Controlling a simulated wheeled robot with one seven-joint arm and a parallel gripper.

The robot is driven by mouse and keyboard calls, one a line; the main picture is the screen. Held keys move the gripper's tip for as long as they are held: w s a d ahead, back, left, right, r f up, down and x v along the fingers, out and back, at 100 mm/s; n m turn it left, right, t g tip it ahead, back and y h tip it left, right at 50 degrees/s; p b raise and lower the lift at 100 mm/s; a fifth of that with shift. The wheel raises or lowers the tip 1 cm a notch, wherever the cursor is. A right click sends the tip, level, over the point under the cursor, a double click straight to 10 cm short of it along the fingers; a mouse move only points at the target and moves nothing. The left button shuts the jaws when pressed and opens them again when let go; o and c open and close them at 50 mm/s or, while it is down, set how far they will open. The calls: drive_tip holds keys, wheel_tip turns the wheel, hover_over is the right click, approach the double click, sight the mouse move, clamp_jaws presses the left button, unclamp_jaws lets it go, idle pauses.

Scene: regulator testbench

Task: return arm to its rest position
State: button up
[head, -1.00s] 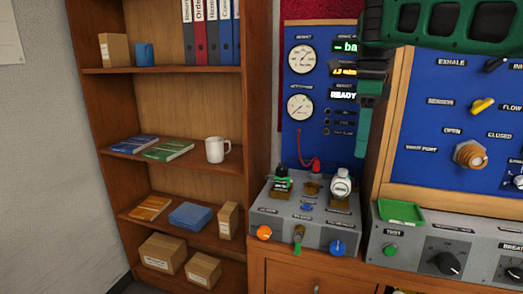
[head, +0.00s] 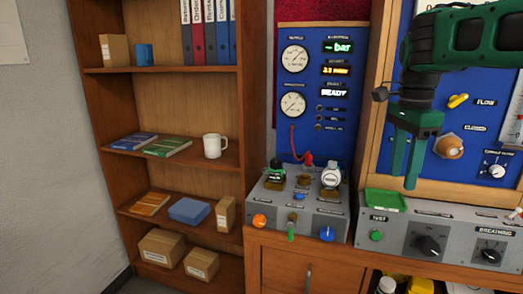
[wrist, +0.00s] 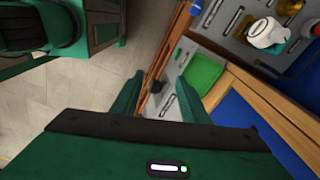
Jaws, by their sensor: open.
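My gripper (head: 402,186) shows at the right in the head view, its green fingers pointing down in front of the blue test panel (head: 474,80). The fingers are apart with nothing between them. They hang above the grey control bench (head: 405,238), close to the green tray (head: 386,200) as seen from the head. In the wrist view the gripper's two fingers (wrist: 160,98) are spread, with floor and the bench edge beyond. The green tray also shows in the wrist view (wrist: 202,72).
A grey regulator box (head: 297,215) with knobs and a white-topped regulator (head: 331,175) stands left of the gripper. A wooden shelf (head: 180,82) with folders, a white mug (head: 214,146) and boxes is at the left. Floor (wrist: 60,95) shows in the wrist view.

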drive_tip(key=s+d+f+n, duration=0.4)
drive_tip(key=s+f+n, duration=0.2)
drive_tip(key=s+f, duration=0.3)
drive_tip(key=s+d+f+n, duration=0.4)
drive_tip(key=s+f, duration=0.5)
drive_tip(key=s, duration=0.7)
drive_tip(key=shift+d+f+n+y, duration=0.25)
drive_tip(key=shift+n+y, duration=0.15)
drive_tip(key=shift+n, duration=0.6)
drive_tip(key=shift+w+f, duration=0.2)
drive_tip(key=shift+w, duration=0.4)
